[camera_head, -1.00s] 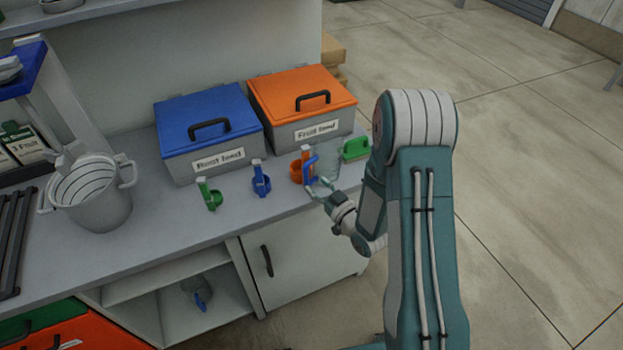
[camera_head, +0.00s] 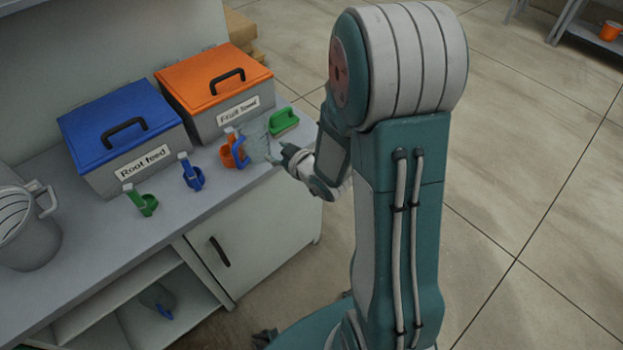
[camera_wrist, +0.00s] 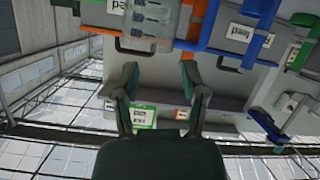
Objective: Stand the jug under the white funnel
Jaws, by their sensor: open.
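The clear jug (camera_head: 257,142) with a blue handle stands on the bench near its right end, beside an orange cup. My gripper (camera_head: 282,160) is just to the right of the jug in the head view, at about its height; whether it touches the jug cannot be told. In the wrist view, my gripper (camera_wrist: 160,80) has its two fingers apart with nothing held between them. A clear vessel (camera_wrist: 153,20), seemingly the jug, shows upside down beyond the fingers. I cannot make out a white funnel in these frames.
A green brush-like thing (camera_head: 284,121) lies behind the jug. A grey bucket (camera_head: 28,240) stands left.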

